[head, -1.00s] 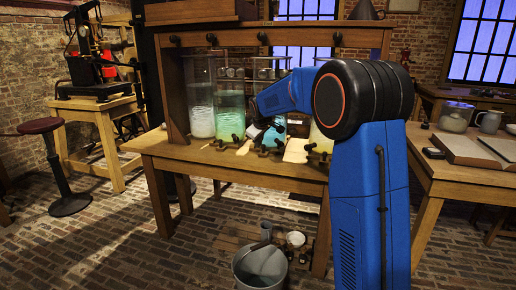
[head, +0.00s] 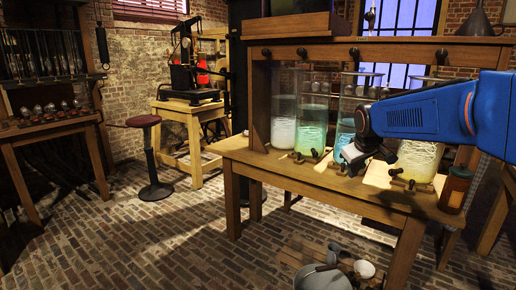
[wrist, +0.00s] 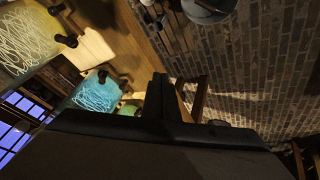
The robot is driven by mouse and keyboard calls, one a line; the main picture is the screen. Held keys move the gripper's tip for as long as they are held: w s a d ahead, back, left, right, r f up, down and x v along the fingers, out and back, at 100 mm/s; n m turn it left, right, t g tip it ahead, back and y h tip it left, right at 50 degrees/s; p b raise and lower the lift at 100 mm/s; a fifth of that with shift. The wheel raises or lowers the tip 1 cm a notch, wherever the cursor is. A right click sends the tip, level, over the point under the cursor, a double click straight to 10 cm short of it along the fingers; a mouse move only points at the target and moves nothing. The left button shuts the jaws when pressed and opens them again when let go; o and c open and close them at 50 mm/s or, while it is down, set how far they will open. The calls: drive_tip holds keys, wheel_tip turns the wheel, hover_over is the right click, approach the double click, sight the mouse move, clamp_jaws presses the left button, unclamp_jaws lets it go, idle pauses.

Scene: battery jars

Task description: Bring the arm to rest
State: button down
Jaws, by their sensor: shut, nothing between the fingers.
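My blue arm reaches in from the right in the head view. My gripper (head: 352,156) is at the front of the wooden bench (head: 330,185), before the jar with blue liquid (head: 342,122). In the wrist view my gripper's dark fingers (wrist: 162,92) are together with nothing between them. In the head view, a white-coiled jar (head: 283,125) and a green jar (head: 311,115) stand left of it, and a yellowish jar (head: 418,158) right of it. The wrist view shows the blue jar (wrist: 96,94) and the yellowish jar (wrist: 25,40) close by. Whether the gripper touches anything is unclear.
A brown bottle (head: 455,188) stands at the bench's right front corner. A metal bucket (head: 322,278) is on the floor before the bench. A red-topped stool (head: 145,122) stands left, with open brick floor (head: 180,225) around it.

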drive_tip(key=s+a+f+m, duration=0.1)
drive_tip(key=s+f, duration=0.2)
drive_tip(key=s, duration=1)
drive_tip(key=s+a+f+m+g, duration=0.1)
drive_tip(key=s+f, duration=0.3)
drive_tip(key=s, duration=0.8)
drive_tip(key=s+a+f+m+y, duration=0.1)
drive_tip(key=s+f, duration=0.3)
drive_tip(key=s, duration=0.9)
drive_tip(key=shift+s+a+f+m+g, duration=0.15)
drive_tip(key=shift+s+a+m+g, duration=0.15)
drive_tip(key=shift+m, duration=0.3)
